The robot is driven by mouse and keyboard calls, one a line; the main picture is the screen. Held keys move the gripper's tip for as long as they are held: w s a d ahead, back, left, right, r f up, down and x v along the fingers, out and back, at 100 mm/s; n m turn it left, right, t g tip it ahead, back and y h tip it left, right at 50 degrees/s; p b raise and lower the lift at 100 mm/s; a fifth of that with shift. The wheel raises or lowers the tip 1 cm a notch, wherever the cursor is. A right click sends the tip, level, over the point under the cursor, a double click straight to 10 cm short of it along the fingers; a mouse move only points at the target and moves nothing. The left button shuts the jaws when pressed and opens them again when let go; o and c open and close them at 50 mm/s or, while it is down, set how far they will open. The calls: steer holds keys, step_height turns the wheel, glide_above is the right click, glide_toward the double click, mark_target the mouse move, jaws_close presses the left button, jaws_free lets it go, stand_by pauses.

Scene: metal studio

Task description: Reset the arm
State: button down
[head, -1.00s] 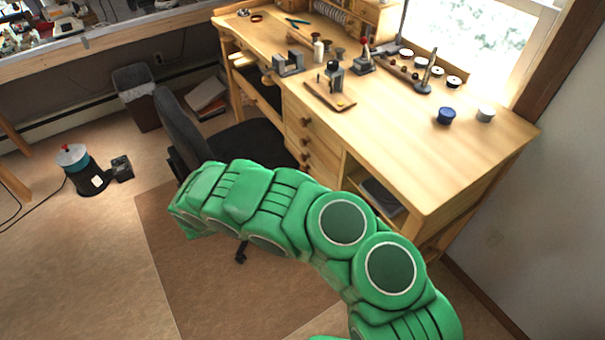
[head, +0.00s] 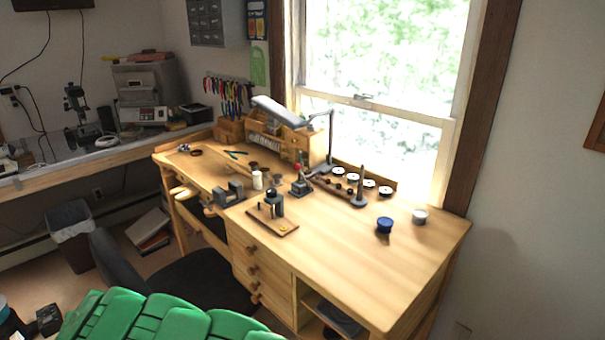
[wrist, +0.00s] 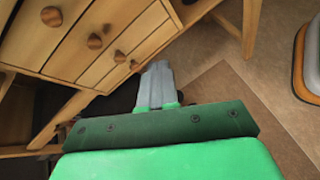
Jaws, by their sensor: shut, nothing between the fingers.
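My gripper (wrist: 157,72) shows in the wrist view as two grey fingers shut together with nothing between them. It points toward the wooden drawers with round knobs (wrist: 95,41), and I see no clear contact with them. The green casing of my wrist fills the bottom of that view. In the head view only part of my green arm (head: 160,318) shows at the bottom left, in front of the desk, and the gripper itself is out of that picture.
The wooden workbench (head: 340,262) carries a blue jar (head: 384,225), a white jar (head: 420,216), a small wooden stand (head: 272,222) and other tools. A dark chair (head: 200,283) stands at its drawers. A bin (head: 72,240) is at the left. Brown mat (wrist: 225,85) lies on the floor.

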steer(key=w+d+r+m+g, duration=0.1)
steer(key=d+r+m+g, duration=0.1)
steer(key=d+r, duration=0.5)
steer(key=w+d+r+m+g, duration=0.1)
steer(key=d+r+m, duration=0.3)
steer(key=d+r, duration=0.4)
steer(key=w+d+r+m+g, duration=0.1)
steer(key=d+r+m+g, duration=0.2)
steer(key=d+r, duration=0.5)
steer(key=shift+w+d+m, duration=0.2)
steer(key=shift+d, duration=1.35)
steer(key=shift+w+d+m, duration=0.15)
steer(key=shift+d+m, duration=0.05)
steer(key=shift+d, duration=1.35)
steer(key=s+d+r+m+g+y, duration=0.1)
steer(key=s+d+r+m+y, duration=0.3)
steer(key=s+d, duration=0.55)
steer(key=s+d+r+m+g+y, duration=0.1)
steer(key=s+d+r+m, duration=0.2)
steer(key=s+d+r, duration=0.45)
steer(key=s+a+f+m+y, duration=0.1)
steer(key=s+a+f+y, duration=0.1)
steer(key=s, duration=0.7)
steer(key=s+a+f+m+g+y, duration=0.1)
steer(key=s+a+f+m+y, duration=0.1)
steer(key=s, duration=0.8)
step_height(320, 180, down, 2)
steer(key=shift+a+f+m+y, duration=0.3)
steer(key=shift+a+y, duration=0.2)
steer(key=shift+a, duration=0.45)
